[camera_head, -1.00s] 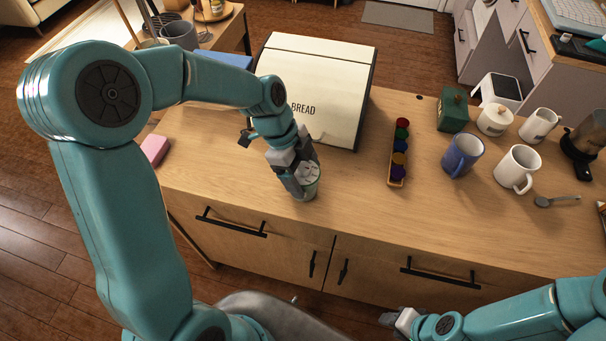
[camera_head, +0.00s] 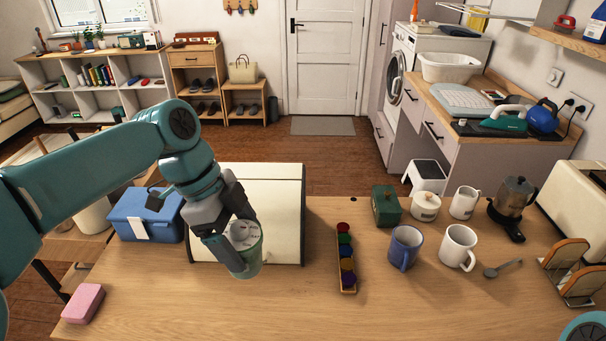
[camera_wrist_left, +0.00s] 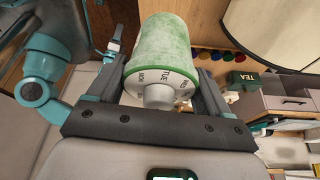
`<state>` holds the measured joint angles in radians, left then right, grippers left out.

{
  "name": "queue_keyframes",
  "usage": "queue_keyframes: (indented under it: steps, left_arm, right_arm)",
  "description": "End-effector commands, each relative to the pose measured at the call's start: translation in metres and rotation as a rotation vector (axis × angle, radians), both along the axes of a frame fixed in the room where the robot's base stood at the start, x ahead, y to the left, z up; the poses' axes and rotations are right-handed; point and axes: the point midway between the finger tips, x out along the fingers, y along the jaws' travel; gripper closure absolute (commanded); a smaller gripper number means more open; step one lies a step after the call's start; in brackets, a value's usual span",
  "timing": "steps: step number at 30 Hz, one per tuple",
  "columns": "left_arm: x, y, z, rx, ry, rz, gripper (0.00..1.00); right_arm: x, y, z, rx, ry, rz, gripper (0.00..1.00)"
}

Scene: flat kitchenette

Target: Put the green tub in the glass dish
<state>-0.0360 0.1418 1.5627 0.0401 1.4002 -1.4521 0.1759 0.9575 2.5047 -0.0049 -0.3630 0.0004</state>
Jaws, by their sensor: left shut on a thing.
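The green tub (camera_head: 251,262) is held between the fingers of my left gripper (camera_head: 236,240), over the counter in front of the bread bin. Its pale top with dark lettering faces up. The tub (camera_wrist_left: 165,45) also fills the middle of the left wrist view, with a finger on either side and day names around its pale end. I cannot tell how far its base is from the wood. I see no glass dish in these views. A teal part of my right arm shows at the lower right corner of the head view. A small gripper-like part at the left of the wrist view is unclear.
The cream bread bin (camera_head: 277,190) stands just behind the tub. A rack of coloured pods (camera_head: 345,262), a blue mug (camera_head: 404,248), a white mug (camera_head: 458,247) and a green canister (camera_head: 386,206) stand to the right. A pink sponge (camera_head: 83,303) lies left. The front middle counter is clear.

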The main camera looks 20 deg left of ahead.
Motion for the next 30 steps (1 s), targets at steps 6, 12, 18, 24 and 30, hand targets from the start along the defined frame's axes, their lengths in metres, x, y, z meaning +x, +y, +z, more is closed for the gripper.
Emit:
queue_keyframes:
  steps: [6,12,18,24,30]
  left_arm:
    - [-0.003,-0.014,-0.018,0.000,0.003,-0.049,0.64]
    - [0.003,-0.011,-0.081,0.000,0.005,0.078,0.64]
    - [0.024,-0.006,-0.132,0.002,0.004,0.495,0.64]
    - [0.045,-0.007,-0.153,0.003,-0.004,0.858,0.64]
    - [0.061,-0.011,-0.158,0.001,-0.007,1.136,0.64]
  right_arm:
    - [0.000,0.000,0.000,0.000,0.000,0.000,0.57]
    - [0.000,0.000,0.000,0.000,0.000,0.000,0.57]
    - [0.000,0.000,0.000,0.000,0.000,0.000,0.57]
    - [0.000,0.000,0.000,0.000,0.000,0.000,0.57]
    - [0.000,0.000,0.000,0.000,0.000,0.000,0.57]
